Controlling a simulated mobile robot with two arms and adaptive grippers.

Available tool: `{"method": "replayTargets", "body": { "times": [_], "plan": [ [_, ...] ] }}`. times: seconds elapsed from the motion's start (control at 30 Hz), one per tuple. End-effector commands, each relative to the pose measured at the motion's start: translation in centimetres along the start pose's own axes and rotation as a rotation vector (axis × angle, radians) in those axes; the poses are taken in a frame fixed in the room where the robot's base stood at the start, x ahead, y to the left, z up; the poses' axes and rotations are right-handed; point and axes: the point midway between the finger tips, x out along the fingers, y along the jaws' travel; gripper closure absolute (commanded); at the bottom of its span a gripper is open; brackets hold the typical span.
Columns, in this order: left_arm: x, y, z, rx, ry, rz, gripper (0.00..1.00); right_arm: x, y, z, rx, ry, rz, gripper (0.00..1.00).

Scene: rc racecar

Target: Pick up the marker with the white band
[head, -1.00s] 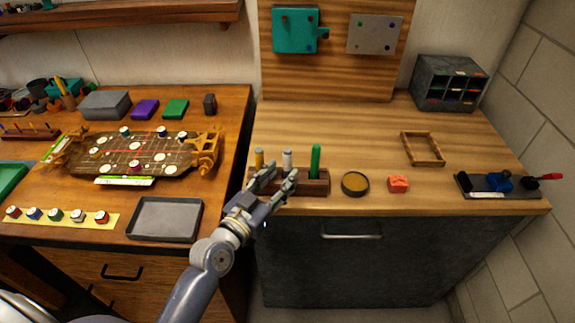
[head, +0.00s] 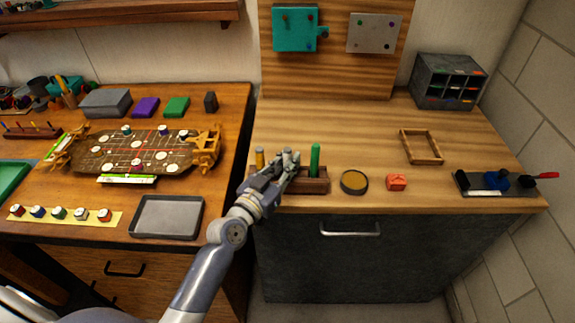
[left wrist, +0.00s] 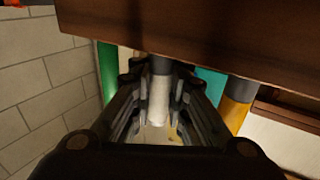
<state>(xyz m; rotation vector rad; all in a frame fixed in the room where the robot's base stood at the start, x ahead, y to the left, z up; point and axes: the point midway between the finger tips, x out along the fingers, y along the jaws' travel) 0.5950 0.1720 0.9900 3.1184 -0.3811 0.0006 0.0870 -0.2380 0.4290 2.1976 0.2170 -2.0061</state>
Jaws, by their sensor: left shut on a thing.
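The marker with the white band (left wrist: 158,100) stands between the fingers of my left gripper (head: 288,162). The gripper is shut on it, and the marker's grey end reaches up to the wooden holder at the top of the left wrist view. In the head view the fingers cover most of this marker. The brown wooden holder (head: 314,187) sits at the front edge of the right counter. A green marker (head: 315,158) and a yellow-orange marker (head: 260,158) stand in it on either side. They also show in the left wrist view, green (left wrist: 108,70) and yellow (left wrist: 235,105).
Right of the holder lie a round tin (head: 354,182), a red block (head: 396,182) and a dark tray with tools (head: 490,192). A wooden frame (head: 422,160) lies behind. An empty grey tray (head: 166,230) is on the left table. The counter's middle is clear.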

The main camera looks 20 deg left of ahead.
Motion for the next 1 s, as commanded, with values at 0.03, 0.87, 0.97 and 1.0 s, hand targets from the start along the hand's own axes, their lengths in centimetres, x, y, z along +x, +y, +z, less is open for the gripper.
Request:
{"method": "replayTargets", "body": {
  "times": [0.03, 0.87, 0.97, 1.0],
  "plan": [
    [0.0, 0.0, 0.0, 0.0, -0.001, 0.0, 1.0, 0.0, 0.0, 0.0, 0.0, 0.001, 0.0, 0.47],
    [0.0, 0.0, -9.8, 0.001, 0.002, 0.0, 1.0, -1.0, -0.4, -0.3, 0.0, 0.002, -0.005, 0.47],
    [0.0, 0.0, -10.0, 0.0, -0.001, -0.001, 1.0, -1.0, -0.4, -0.3, 0.0, 0.002, -0.005, 0.47],
    [0.0, 0.0, -10.0, -0.001, -0.001, 0.0, 1.0, -1.0, -0.4, -0.3, 0.0, 0.002, -0.005, 0.47]
  ]
}}
